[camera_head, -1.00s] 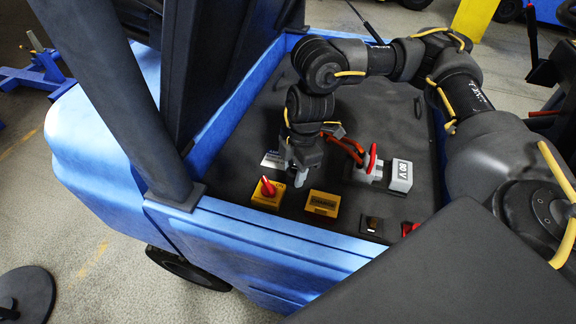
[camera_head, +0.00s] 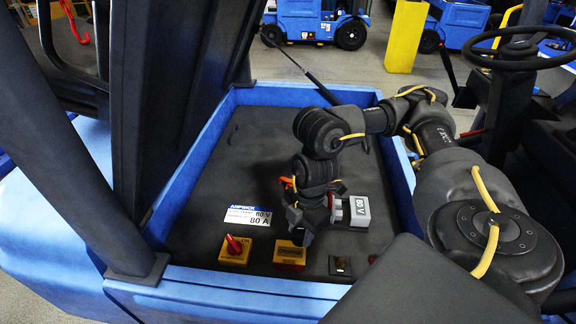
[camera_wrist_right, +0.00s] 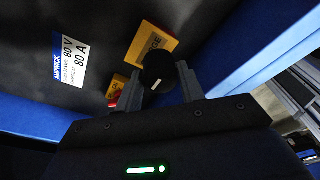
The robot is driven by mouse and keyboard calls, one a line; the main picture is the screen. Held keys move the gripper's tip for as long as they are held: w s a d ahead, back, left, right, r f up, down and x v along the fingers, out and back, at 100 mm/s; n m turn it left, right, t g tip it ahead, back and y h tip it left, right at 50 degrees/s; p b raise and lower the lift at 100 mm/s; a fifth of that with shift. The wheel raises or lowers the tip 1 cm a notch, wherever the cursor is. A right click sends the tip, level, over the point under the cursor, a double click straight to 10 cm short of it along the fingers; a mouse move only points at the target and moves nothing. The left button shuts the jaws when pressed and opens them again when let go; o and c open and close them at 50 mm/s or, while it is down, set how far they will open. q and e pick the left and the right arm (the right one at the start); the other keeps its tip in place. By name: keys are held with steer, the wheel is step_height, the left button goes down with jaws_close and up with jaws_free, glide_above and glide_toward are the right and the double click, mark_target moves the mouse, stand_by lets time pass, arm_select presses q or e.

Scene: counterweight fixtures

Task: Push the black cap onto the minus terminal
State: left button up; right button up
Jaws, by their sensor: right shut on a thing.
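My right gripper (camera_head: 300,234) is low over the dark deck of the blue truck, in front of a yellow block, which it partly covers in the head view. In the right wrist view its two fingers (camera_wrist_right: 161,88) are shut on the black cap (camera_wrist_right: 158,70), a round black disc with a small white bar mark. In the head view I cannot make out the cap apart from the dark gripper. I cannot identify the minus terminal in either view. My left gripper is not in view.
A red switch on a yellow base (camera_head: 233,250) stands left of the yellow block (camera_head: 289,257). A grey 80 V block (camera_head: 359,212) is right of the gripper. A white label (camera_head: 248,212) lies on the deck. A small dark block (camera_head: 340,266) and the blue rim (camera_head: 250,279) are in front.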

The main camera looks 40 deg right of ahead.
steer(key=s+d+p, duration=0.3)
steer(key=s+d, duration=0.4)
steer(key=s, duration=0.2)
steer(key=shift+d, duration=0.2)
steer(key=shift+f, duration=0.1)
stand_by(0.4)
steer(key=shift+f+b, duration=2.25)
steer(key=shift+f, duration=0.65)
steer(key=shift+w+r, duration=0.1)
steer(key=shift+w, duration=0.05)
